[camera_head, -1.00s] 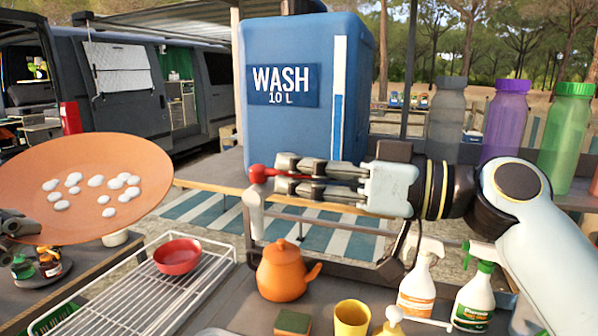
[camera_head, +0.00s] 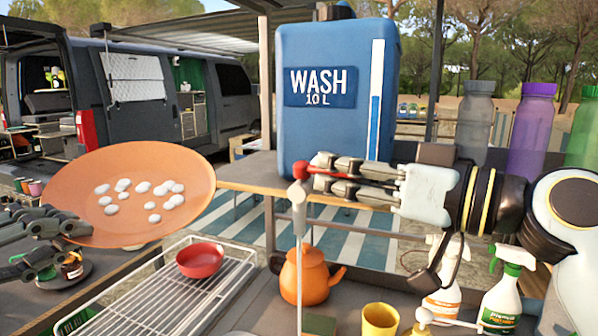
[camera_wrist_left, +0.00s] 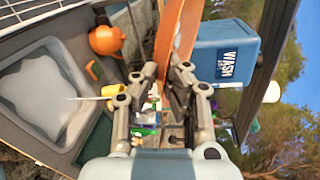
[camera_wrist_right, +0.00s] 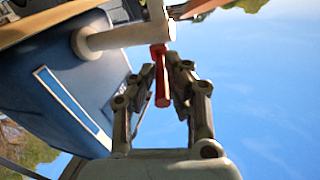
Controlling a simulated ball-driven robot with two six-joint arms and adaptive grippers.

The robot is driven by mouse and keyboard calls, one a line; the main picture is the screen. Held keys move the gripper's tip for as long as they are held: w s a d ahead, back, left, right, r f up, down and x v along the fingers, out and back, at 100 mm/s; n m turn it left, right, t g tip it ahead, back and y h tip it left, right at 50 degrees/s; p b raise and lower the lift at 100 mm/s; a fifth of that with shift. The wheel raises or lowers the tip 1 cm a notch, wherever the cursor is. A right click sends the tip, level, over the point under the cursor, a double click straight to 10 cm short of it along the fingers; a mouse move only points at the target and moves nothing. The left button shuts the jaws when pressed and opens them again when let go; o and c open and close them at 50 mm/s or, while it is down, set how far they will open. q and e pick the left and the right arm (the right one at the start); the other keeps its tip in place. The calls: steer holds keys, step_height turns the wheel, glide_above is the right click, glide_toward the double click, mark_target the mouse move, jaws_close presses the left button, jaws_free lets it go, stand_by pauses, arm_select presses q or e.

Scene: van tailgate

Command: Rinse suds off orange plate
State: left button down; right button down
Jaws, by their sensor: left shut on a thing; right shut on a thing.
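The orange plate (camera_head: 120,215) is tilted with its face towards the head camera, and several white suds blobs (camera_head: 140,187) lie on it. My left gripper (camera_head: 80,238) is shut on its lower left rim; the plate shows edge-on between the fingers in the left wrist view (camera_wrist_left: 178,35). The blue WASH water container (camera_head: 330,120) stands on a shelf. My right gripper (camera_head: 316,172) is shut on the red lever (camera_head: 300,172) of its tap (camera_head: 298,195). A thin pale stream (camera_head: 299,285) falls from the spout. The plate is left of the stream, apart from it.
A wire rack (camera_head: 165,300) with a red bowl (camera_head: 200,260) lies below the plate. An orange teapot (camera_head: 305,278), yellow cup (camera_head: 380,318) and spray bottles (camera_head: 505,295) stand near the stream. A grey basin (camera_wrist_left: 50,85) shows in the left wrist view.

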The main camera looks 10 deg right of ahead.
steer(key=shift+r, duration=0.2)
steer(key=c, duration=1.4)
jaws_free()
steer(key=shift+f, duration=0.1)
steer(key=shift+v, duration=6.05)
steer(key=shift+s+a, duration=0.15)
